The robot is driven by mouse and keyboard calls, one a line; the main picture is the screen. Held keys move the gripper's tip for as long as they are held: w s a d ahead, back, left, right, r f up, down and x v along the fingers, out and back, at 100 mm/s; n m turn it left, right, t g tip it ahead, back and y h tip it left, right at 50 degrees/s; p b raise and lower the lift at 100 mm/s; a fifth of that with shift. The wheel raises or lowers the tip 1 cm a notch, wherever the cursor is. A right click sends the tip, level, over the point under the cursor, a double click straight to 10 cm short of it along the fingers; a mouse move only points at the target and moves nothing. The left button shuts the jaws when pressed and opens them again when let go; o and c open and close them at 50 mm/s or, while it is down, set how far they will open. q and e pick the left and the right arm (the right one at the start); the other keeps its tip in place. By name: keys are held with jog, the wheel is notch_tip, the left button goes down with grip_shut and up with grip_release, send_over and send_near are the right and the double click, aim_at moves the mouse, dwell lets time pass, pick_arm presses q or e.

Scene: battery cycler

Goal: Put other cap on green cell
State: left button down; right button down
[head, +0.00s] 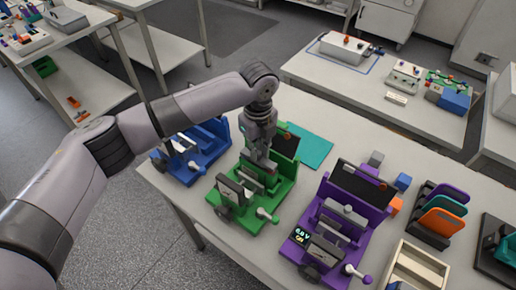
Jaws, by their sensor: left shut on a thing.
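Whether this piece touches the cell I cannot tell. My right gripper is out of view.
A blue cell (190,165) stands close on the left, a purple cell (318,225) on the right. A wooden tray (440,265) is at the near right. A teal mat (315,150) lies behind.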

pick_arm(q)
jog(key=shift+s+f, duration=0.1)
jog(key=shift+f, duration=0.4)
dwell(0.4)
jog(key=c, duration=1.5)
grip_release()
jog(key=shift+r, duration=0.1)
jog(key=o, duration=0.5)
jog(key=shift+c, duration=0.2)
jog(key=shift+r, duration=0.1)
jog(key=shift+r+p, duration=2.45)
jog(key=shift+p, duration=0.15)
jog(key=shift+r+p, duration=0.6)
jog(key=shift+r, duration=0.4)
